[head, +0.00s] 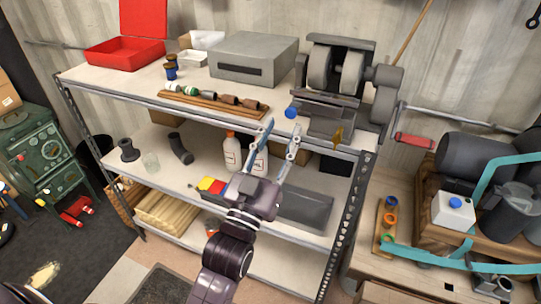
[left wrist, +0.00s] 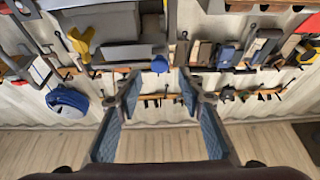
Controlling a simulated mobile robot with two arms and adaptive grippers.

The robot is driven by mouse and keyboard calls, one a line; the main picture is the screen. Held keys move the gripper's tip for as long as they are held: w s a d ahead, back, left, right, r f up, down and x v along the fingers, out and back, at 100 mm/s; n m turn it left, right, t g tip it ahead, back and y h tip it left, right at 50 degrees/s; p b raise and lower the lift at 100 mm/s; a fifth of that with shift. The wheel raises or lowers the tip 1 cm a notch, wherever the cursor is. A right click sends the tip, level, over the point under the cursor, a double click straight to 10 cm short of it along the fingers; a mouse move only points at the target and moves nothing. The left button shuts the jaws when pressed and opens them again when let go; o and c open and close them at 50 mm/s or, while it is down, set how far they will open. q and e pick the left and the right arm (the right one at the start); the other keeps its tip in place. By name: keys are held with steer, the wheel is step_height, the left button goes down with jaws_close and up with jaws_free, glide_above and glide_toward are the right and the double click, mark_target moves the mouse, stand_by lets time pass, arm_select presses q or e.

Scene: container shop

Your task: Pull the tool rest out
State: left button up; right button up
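A grey bench grinder (head: 345,75) stands on the right end of the top shelf. A grey block-like part that looks like the tool rest (head: 322,124) sits at its front, with a blue knob (head: 291,112) at its left and a yellow piece (head: 338,137) at its right. My left gripper (head: 282,131) is open and empty in front of the top shelf's edge, its fingertips near the knob. In the left wrist view the blue knob (left wrist: 160,64) lies beyond the gap between the spread fingertips of my left gripper (left wrist: 160,87), not touched. My right gripper does not show.
A wooden tray (head: 215,102) with several handles lies left of the grinder on the top shelf (head: 130,88). A grey box (head: 255,58) and a red case (head: 110,52) stand behind. White bottles (head: 232,150) stand on the shelf below, close to my left gripper.

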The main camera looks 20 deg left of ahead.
arm_select(q)
steer(key=v, duration=0.6)
steer(key=shift+s, duration=0.3)
